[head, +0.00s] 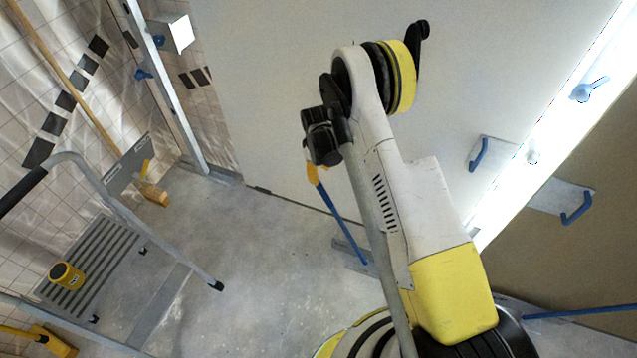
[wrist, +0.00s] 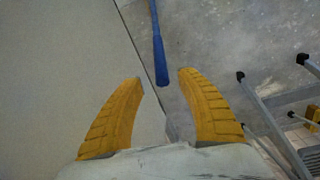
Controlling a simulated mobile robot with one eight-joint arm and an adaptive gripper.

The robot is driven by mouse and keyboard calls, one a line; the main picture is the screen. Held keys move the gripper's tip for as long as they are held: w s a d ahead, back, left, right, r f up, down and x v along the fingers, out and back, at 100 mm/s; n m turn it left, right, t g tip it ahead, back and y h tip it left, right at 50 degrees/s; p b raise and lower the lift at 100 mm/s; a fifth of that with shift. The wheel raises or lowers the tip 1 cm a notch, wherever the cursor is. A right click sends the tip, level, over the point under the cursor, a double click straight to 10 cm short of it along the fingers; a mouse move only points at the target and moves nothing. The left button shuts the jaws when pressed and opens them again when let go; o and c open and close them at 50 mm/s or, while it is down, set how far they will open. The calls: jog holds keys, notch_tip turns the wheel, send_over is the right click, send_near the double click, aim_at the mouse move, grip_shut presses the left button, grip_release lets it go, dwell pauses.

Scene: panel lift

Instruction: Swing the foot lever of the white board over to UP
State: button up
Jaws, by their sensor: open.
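The white board (head: 270,100) is the large pale panel behind my arm; its lower edge is close to the concrete floor. A blue foot lever (head: 342,222) slants up from a grey plate (head: 345,247) at the board's foot. My gripper (head: 313,173) is at the lever's upper end, with yellow fingers partly hidden by my wrist. In the wrist view, my gripper (wrist: 160,77) is open, and the free end of the blue lever (wrist: 158,45) shows between the fingertips. I cannot tell whether they touch it. No UP mark is readable.
A step ladder (head: 130,215) with a yellow tin (head: 66,275) stands at left, near a broom (head: 150,193). A brown board (head: 570,245) and another blue lever (head: 580,312) are at right. Floor between ladder and white board is clear.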

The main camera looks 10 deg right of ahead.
aim_at(321, 185)
jog(key=f+b, duration=0.1)
jog(key=f, duration=0.2)
jog(key=f+b, duration=0.1)
jog(key=f, duration=0.3)
jog(key=f+b, duration=0.2)
jog(key=f, duration=0.1)
jog(key=shift+w+d+f, duration=0.2)
jog(key=shift+w+d, duration=0.05)
jog(key=shift+d, duration=0.05)
grip_shut()
